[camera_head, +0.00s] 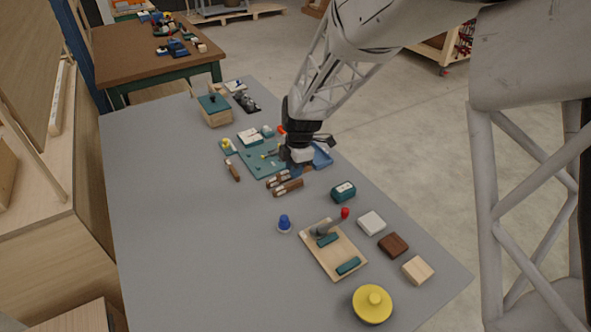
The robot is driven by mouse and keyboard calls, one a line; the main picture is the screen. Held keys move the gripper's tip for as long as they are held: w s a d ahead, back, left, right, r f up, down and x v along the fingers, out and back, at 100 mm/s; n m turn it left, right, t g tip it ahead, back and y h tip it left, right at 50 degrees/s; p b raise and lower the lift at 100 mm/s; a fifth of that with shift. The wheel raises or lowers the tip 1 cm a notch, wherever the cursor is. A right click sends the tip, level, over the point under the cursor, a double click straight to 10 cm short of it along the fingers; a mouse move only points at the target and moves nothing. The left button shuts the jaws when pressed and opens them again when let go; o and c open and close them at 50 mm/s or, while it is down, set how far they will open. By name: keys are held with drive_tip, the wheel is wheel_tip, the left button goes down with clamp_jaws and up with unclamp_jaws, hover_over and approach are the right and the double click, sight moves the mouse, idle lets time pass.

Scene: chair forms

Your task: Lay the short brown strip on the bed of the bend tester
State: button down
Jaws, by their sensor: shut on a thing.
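My gripper (297,167) is over the middle of the grey table, beside a blue tray. It is shut on a small brown piece, which I take to be the short brown strip (296,172); the gripper hides most of it. The bend tester appears to be the wooden board (323,262) nearer the front, with two teal blocks (348,265) and a grey part (322,229) on it. No strip shows on its bed. My gripper is well behind and left of it.
Brown-handled tools (288,188) lie just in front of my gripper, near a teal mat (252,167). A blue cone (284,223), teal box (343,191), red piece (345,212), several blocks (393,245) and a yellow disc (372,305) surround the board. The table's left side is clear.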

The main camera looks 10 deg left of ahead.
drive_tip(key=w+a+m+t, duration=0.1)
drive_tip(key=w+a+m, duration=0.6)
drive_tip(key=a+m, duration=0.1)
drive_tip(key=m+t, duration=0.1)
drive_tip(key=m, duration=0.8)
hover_over(258, 160)
drive_tip(key=shift+s+d+f, duration=0.1)
drive_tip(key=shift+s+f, duration=0.1)
drive_tip(key=shift+f, duration=0.75)
drive_tip(key=shift+f, duration=0.15)
drive_tip(key=shift+f, duration=2.75)
drive_tip(key=shift+f, duration=0.2)
drive_tip(key=c, duration=0.6)
unclamp_jaws()
drive_tip(key=shift+r, duration=0.15)
